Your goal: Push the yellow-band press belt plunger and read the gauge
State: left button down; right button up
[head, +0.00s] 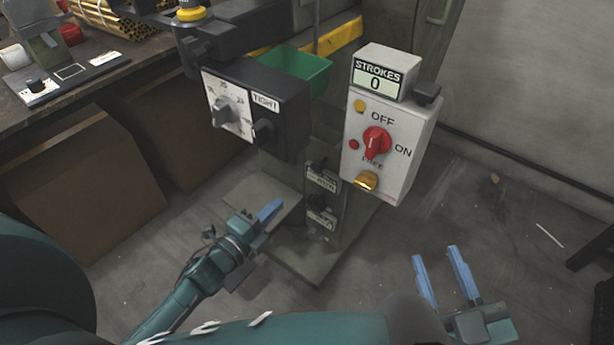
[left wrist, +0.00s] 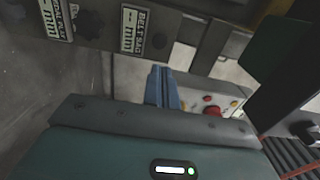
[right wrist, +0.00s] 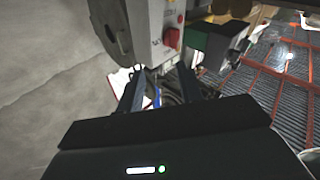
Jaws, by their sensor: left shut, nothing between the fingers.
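A second plate (left wrist: 55,20) also shows dashes. My left gripper (head: 272,209) is shut and empty, left of and apart from the lower plate. My right gripper (head: 437,255) is open and empty, lower right.
A white control box (head: 402,145) has a red switch and a STROKES counter (head: 374,82) reading 0. A black box (head: 287,100) with a dial and a TIGHT label juts out above my left gripper. A green bin (head: 297,70) sits behind. The floor at right is mostly clear.

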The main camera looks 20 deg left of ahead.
aim_at(315, 168)
pick_arm(q)
jog(key=b+x, duration=0.3)
jog(key=x, duration=0.8)
jog(key=shift+w+f, duration=0.1)
jog(key=shift+f, duration=0.05)
jog(key=shift+w+d, duration=0.15)
jog(key=shift+w, duration=0.35)
pick_arm(e)
jog(key=shift+w+a+r+m+t+y, duration=0.2)
jog(key=shift+a+r+m+t+y, duration=0.1)
jog(key=shift+a+m, duration=0.1)
